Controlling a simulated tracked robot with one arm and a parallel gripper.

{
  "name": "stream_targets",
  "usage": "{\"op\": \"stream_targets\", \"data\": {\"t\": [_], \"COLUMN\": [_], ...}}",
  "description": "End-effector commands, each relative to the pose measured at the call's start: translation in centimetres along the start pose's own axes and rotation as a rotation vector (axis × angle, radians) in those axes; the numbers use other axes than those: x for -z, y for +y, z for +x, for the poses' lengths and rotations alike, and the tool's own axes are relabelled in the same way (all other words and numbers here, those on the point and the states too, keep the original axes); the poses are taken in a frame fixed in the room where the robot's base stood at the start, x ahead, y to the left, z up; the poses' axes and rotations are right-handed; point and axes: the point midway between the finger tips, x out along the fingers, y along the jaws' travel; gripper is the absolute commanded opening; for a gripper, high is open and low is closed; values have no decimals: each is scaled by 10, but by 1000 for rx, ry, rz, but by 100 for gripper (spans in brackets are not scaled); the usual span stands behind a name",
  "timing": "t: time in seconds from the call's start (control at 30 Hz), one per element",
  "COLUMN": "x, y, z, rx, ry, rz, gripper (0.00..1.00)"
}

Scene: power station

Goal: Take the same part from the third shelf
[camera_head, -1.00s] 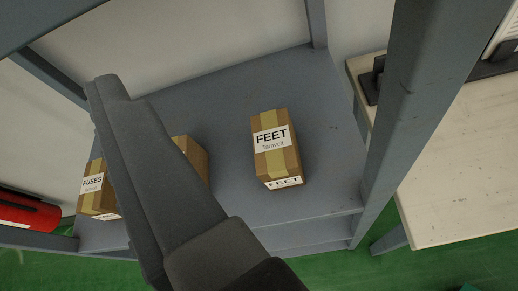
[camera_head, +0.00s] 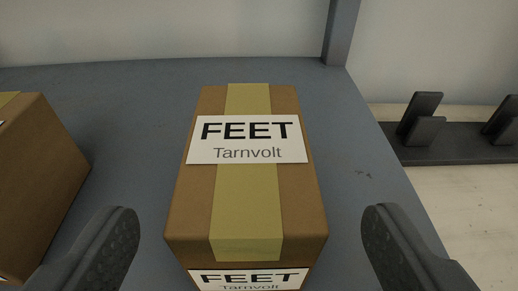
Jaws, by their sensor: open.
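A brown cardboard box labelled "FEET Tarnvolt" (camera_head: 192,205) stands on the grey metal shelf (camera_head: 365,170). It has a yellow tape strip along its top and a second white label on its near face, cut by the bottom edge. My gripper (camera_head: 245,240) is open, with one finger on either side of the box's near end. Gaps show between the fingers and the box, so nothing is held. Which shelf level this is cannot be told.
Another brown box (camera_head: 40,190) stands to the left, close to the left finger. A grey shelf post (camera_head: 341,32) rises behind at the right. Beyond the shelf's right edge is a pale table with a dark bracketed fixture (camera_head: 450,145). The shelf right of the FEET box is bare.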

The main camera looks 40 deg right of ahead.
Motion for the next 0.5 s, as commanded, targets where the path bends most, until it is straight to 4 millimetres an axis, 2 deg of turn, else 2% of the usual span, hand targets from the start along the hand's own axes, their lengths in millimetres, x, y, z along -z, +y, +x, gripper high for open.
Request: {"op": "stream_targets", "data": {"t": [0.1,0.37,0.5], "x": [-2,-3,-2], "y": [0,-1,-1], "z": [13,25,43], "rx": [1,4,1], "ry": [-2,-2,2], "rz": [-2,-2,0], "gripper": [76,76,76]}}
